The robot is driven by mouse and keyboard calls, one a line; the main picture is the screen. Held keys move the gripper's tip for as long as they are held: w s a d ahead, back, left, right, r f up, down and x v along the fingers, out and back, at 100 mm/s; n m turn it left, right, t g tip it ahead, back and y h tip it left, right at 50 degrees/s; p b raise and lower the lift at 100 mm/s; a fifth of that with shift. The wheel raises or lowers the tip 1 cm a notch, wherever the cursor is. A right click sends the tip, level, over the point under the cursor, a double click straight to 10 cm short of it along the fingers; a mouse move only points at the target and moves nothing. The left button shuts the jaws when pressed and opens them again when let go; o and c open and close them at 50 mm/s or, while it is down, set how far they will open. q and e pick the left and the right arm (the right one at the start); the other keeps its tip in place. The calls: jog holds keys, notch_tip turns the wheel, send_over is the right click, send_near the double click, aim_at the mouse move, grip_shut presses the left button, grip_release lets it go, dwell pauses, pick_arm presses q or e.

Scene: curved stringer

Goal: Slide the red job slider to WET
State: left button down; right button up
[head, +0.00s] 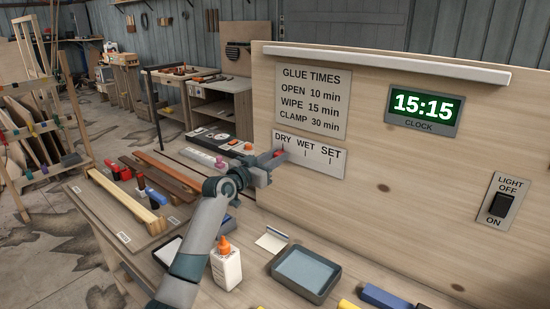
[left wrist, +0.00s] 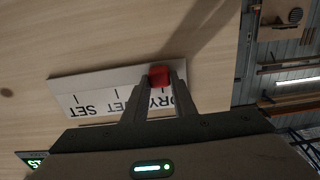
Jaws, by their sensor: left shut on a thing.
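The job slider plate (head: 325,160) is a white plate on the upright wooden board, marked DRY, WET and SET with a tick under each word. It also shows upside down in the left wrist view (left wrist: 90,97). The red slider (left wrist: 159,76) is at the DRY end of the plate. My left gripper (left wrist: 160,82) is shut on the red slider, one finger on each side of it. In the head view the left gripper (head: 275,157) covers part of the DRY end. My right gripper is in neither view.
A glue times sign (head: 311,100), a clock (head: 424,108) reading 15:15 and a light switch (head: 502,204) are on the board. A glue bottle (head: 227,268) and a grey tray (head: 306,274) stand on the bench below.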

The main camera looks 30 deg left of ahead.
pick_arm(q)
jog(key=d+p, duration=0.1)
jog(key=d, duration=0.1)
jog(key=d+p, duration=0.1)
jog(key=d, duration=0.2)
jog(key=d+p, duration=0.2)
jog(key=d, duration=0.1)
jog(key=shift+s+d, duration=0.25)
jog(key=shift+s, duration=0.1)
jog(key=c, duration=1.5)
grip_release()
jog(key=shift+o, duration=0.3)
jog(key=shift+s, duration=0.15)
